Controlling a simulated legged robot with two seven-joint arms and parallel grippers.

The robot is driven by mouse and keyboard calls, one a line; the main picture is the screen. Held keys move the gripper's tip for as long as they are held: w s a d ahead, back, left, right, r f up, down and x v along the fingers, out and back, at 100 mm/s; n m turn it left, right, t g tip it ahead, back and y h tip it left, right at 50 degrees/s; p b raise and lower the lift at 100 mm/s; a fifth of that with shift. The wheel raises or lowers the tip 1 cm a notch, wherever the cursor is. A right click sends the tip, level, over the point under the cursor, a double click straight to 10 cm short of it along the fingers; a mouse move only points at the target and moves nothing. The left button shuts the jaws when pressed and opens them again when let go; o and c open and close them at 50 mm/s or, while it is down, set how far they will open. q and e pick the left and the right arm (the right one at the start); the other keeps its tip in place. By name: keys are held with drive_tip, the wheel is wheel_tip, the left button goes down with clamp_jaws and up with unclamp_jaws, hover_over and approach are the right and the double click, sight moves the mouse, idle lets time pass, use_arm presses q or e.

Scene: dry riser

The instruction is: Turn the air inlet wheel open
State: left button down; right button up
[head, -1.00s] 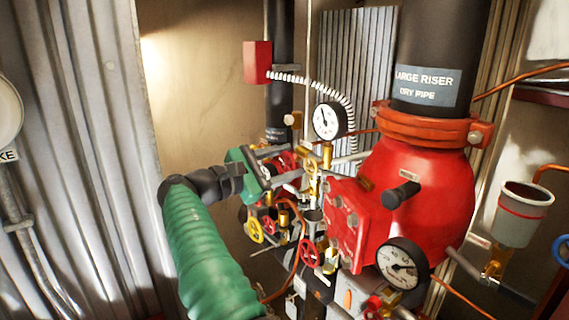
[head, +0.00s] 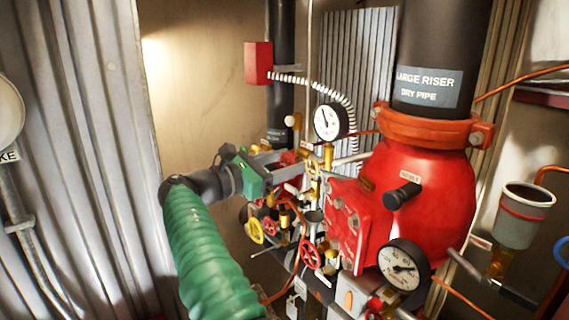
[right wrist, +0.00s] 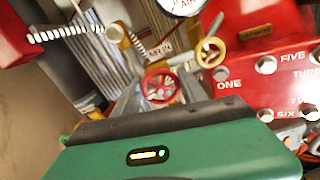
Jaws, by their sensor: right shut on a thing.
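The air inlet wheel is a small red handwheel (right wrist: 160,88) under an "AIR IN" label in the right wrist view. My right gripper (right wrist: 161,82) has a finger on each side of this wheel and is shut on it. In the head view the green-bodied right gripper (head: 297,168) reaches into the valve cluster left of the red riser valve. There its fingers and nearby fittings hide most of the wheel. My left gripper is not in view.
A yellow wheel (right wrist: 210,52) is close right of the gripper. Other small wheels, including a yellow one (head: 256,231) and a red one (head: 311,255), sit below. Gauges (head: 328,122), copper pipes and the red valve body (head: 425,205) crowd the right side.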

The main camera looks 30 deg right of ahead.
drive_tip(key=o, duration=1.1)
drive_tip(key=shift+o, duration=1.3)
drive_tip(key=shift+w+d, duration=0.1)
drive_tip(key=shift+d, duration=0.05)
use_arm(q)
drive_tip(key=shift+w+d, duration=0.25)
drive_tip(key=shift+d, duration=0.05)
use_arm(e)
drive_tip(key=shift+w+d+f, duration=0.15)
drive_tip(key=shift+d, duration=0.05)
drive_tip(key=shift+a, duration=0.1)
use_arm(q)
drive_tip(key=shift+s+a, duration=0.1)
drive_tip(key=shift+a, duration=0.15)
use_arm(e)
drive_tip(key=a, duration=1.1)
drive_tip(key=s+a, duration=0.1)
drive_tip(key=a, duration=0.5)
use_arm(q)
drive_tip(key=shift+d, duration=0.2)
use_arm(e)
drive_tip(key=shift+s+d+f, duration=0.1)
drive_tip(key=shift+d, duration=0.15)
